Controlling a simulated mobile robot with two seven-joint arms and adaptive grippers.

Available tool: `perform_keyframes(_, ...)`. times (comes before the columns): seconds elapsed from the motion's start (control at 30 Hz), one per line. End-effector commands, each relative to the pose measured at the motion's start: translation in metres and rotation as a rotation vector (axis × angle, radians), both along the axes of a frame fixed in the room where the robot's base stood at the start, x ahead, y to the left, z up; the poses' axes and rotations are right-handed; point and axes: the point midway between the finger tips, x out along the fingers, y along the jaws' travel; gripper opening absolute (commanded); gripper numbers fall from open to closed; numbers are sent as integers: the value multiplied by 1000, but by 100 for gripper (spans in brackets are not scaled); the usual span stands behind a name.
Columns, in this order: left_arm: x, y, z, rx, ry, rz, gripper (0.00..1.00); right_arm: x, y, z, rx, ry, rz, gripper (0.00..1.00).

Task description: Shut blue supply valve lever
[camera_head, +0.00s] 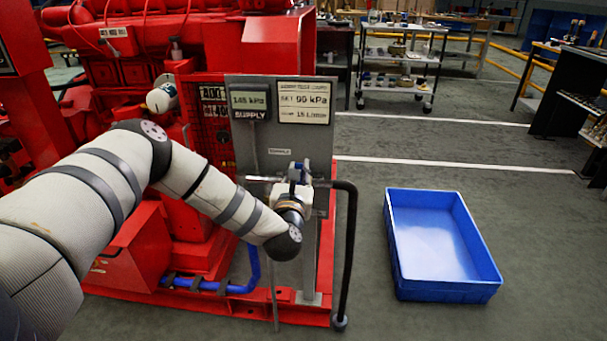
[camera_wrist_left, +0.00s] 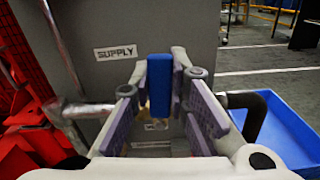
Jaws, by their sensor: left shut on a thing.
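The blue supply valve lever (camera_head: 297,171) stands upright on the horizontal pipe in front of the grey panel. In the left wrist view the lever (camera_wrist_left: 159,84) is a blue bar pointing up, roughly crosswise to the pipe. My left gripper (camera_head: 292,186) is at the valve. Its purple-grey finger pads, seen in the left wrist view (camera_wrist_left: 166,90), sit on either side of the lever, and it is shut on the lever. The valve body is mostly hidden behind the gripper. My right gripper is not in view.
A black hose (camera_head: 350,255) drops from the pipe's right end. A blue tray (camera_head: 398,262) lies on the floor at right. The red pumpset fills the left.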

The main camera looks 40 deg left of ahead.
Motion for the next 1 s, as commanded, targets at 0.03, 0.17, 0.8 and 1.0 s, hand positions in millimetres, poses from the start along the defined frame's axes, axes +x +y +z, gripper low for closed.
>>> perform_keyframes(0.03, -1, 1, -1, -11, -5, 1, 0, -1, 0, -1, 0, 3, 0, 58)
perform_keyframes(0.17, -2, 2, -1, -35, -19, 0, 0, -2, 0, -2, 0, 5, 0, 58)
perform_keyframes(0.8, -2, 3, -1, -48, -26, -1, 37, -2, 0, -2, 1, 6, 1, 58)
perform_keyframes(1.0, -2, 3, 0, -47, -26, -1, 37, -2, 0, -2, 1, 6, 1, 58)
